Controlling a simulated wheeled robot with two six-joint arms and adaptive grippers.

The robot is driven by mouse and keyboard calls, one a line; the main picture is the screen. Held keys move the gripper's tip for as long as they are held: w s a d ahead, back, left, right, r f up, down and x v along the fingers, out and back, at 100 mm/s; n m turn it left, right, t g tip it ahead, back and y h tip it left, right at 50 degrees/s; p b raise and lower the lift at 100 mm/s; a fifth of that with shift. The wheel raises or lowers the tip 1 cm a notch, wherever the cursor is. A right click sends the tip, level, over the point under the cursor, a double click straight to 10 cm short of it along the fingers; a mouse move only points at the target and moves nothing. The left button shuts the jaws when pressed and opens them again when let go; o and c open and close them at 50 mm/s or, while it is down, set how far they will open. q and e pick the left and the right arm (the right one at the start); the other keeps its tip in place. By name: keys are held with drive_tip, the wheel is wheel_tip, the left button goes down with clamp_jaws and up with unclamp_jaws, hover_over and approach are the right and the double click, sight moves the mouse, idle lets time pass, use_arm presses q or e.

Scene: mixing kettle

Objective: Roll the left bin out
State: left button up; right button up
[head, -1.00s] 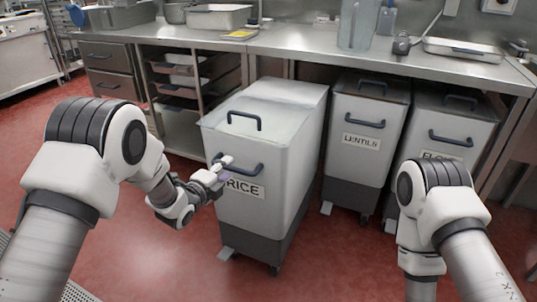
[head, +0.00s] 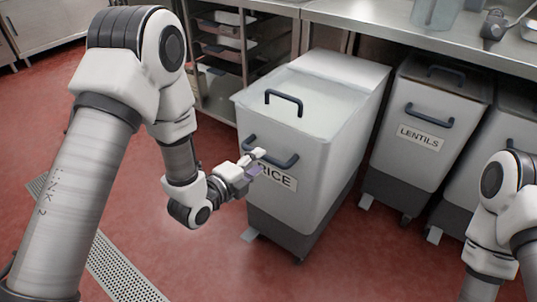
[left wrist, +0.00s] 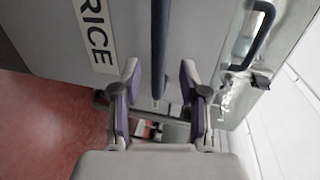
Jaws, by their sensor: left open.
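The left bin (head: 330,185), pale grey with a dark base and a RICE label (head: 284,178), stands on the floor with its body out in front of the counter. A dark handle (head: 283,162) crosses its front face. My left gripper (head: 257,162) is at this handle and covers part of the label. In the left wrist view the fingers (left wrist: 160,82) are apart, one on each side of the dark handle bar (left wrist: 158,40); I cannot tell whether they touch it. Part of my right arm shows at the lower right, but its gripper is out of view.
The LENTILS bin (head: 425,125) stands to the right, partly under the steel counter (head: 410,38), with another bin beyond it. An open rack (head: 222,60) is behind on the left. Red floor (head: 200,265) is clear in front, with a perforated drain strip (head: 118,268).

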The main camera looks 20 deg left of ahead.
sight(265, 157)
use_arm(q)
drive_tip(key=x, duration=0.3)
drive_tip(key=shift+w+f, duration=0.25)
drive_tip(key=shift+w+d, duration=0.2)
drive_tip(key=shift+w, duration=0.25)
